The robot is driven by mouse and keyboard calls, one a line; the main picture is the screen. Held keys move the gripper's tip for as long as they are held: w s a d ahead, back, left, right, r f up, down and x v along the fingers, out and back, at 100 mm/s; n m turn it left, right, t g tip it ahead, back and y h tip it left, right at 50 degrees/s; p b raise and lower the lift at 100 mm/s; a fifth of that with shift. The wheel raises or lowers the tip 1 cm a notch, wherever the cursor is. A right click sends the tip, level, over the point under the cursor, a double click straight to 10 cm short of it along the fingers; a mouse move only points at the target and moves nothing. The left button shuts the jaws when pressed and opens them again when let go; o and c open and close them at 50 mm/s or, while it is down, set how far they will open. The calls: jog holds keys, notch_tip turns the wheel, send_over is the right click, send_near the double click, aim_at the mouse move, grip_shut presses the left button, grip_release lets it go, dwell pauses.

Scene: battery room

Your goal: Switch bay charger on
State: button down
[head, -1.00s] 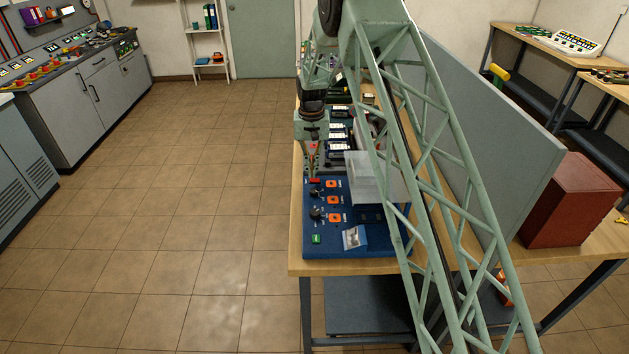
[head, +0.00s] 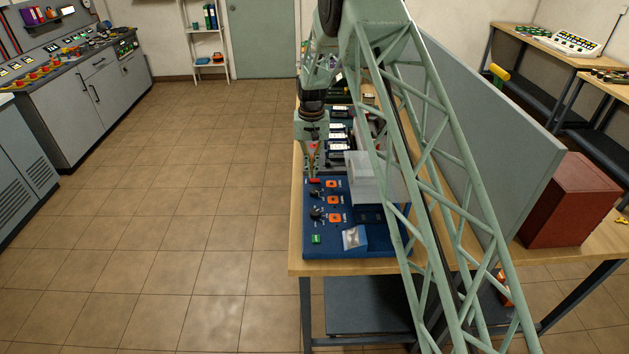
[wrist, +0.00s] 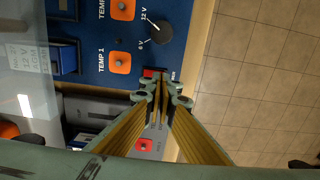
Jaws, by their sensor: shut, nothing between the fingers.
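The bay charger is a blue panel (head: 345,250) on the near end of the wooden bench. It carries orange buttons (head: 335,217), black knobs (head: 317,213) and a green button (head: 316,239). A small red switch (head: 315,181) sits at its far left corner and also shows in the wrist view (wrist: 148,73). My gripper (head: 314,177) is shut and empty, pointing down at this switch. In the wrist view its fingertips (wrist: 162,72) are right beside the red switch and partly cover it; I cannot tell whether they touch. The wrist view shows labels "TEMP 1", "6 V" and "12 V".
A clear box-like cover (head: 366,178) stands over the charger's right part. Several batteries (head: 338,128) stand behind the charger. A grey partition (head: 490,120) runs along the bench, with a red box (head: 570,200) beyond it. The tiled floor (head: 200,190) to the left is free.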

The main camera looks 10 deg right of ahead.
aim_at(312, 179)
jog(key=shift+f+b, duration=0.5)
jog(key=shift+f, duration=0.6)
dwell(1.3)
jog(key=shift+r, duration=0.2)
jog(key=shift+r+p, duration=1.15)
jog(key=shift+r, duration=2.15)
jog(key=shift+r, duration=0.1)
